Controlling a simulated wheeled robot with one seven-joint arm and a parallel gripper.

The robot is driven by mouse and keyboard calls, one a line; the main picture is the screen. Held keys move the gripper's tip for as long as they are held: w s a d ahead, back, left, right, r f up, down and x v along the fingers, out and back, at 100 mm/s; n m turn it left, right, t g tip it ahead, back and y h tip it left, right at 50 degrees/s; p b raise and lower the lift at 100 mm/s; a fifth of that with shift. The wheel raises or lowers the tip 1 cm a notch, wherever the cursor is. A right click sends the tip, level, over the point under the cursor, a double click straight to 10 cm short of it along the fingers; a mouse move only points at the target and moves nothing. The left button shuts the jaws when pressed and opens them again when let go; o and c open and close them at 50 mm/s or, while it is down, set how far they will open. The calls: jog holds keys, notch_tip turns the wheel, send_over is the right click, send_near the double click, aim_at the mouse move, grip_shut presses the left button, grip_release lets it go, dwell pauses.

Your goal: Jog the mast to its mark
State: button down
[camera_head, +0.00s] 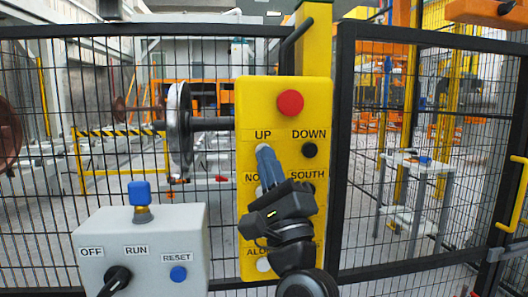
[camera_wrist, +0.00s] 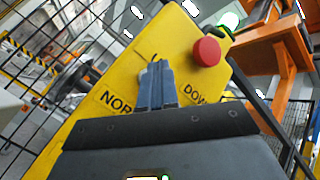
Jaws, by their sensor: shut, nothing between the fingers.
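A yellow pendant (camera_head: 284,92) hangs in front of the fence. It has a red button (camera_head: 290,103) on top, UP and DOWN labels, and a black button (camera_head: 309,150) under DOWN. My gripper (camera_head: 264,150) is shut and empty, its blue-grey fingertips just below the UP label, over the UP button's place. In the wrist view the fingertips (camera_wrist: 157,66) cover most of that spot; a pale edge shows beside them. I cannot tell whether they touch. My gripper hides much of the lower rows. I cannot make out the mast or its mark for sure.
A grey box (camera_head: 140,240) with OFF/RUN switch, RESET button and blue knob (camera_head: 139,192) stands at lower left. Black mesh fence (camera_head: 343,150) runs behind the pendant. Beyond it are a wheelset (camera_head: 181,130) and a small table (camera_head: 415,165). A green light (camera_wrist: 231,20) glows in the wrist view.

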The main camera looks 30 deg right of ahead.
jog(key=shift+s, duration=0.1)
jog(key=s, duration=0.1)
jog(key=s+a+p, duration=0.1)
jog(key=s, duration=0.1)
jog(key=s+p, duration=0.1)
jog(key=shift+s+a, duration=0.25)
jog(key=shift+s, duration=0.05)
dwell(1.6)
jog(key=s+d+f+n+g+y, duration=0.15)
jog(key=s+f+n+g, duration=0.45)
jog(key=s+f+n, duration=1.25)
jog(key=s+f+n+g, duration=0.3)
jog(key=s+f, duration=0.1)
jog(key=s, duration=0.6)
jog(key=s+f+n+g+y, duration=0.1)
jog(key=s+f+n+g, duration=0.2)
jog(key=s, duration=0.7)
jog(key=shift+a+f, duration=0.45)
jog(key=shift+f, duration=0.4)
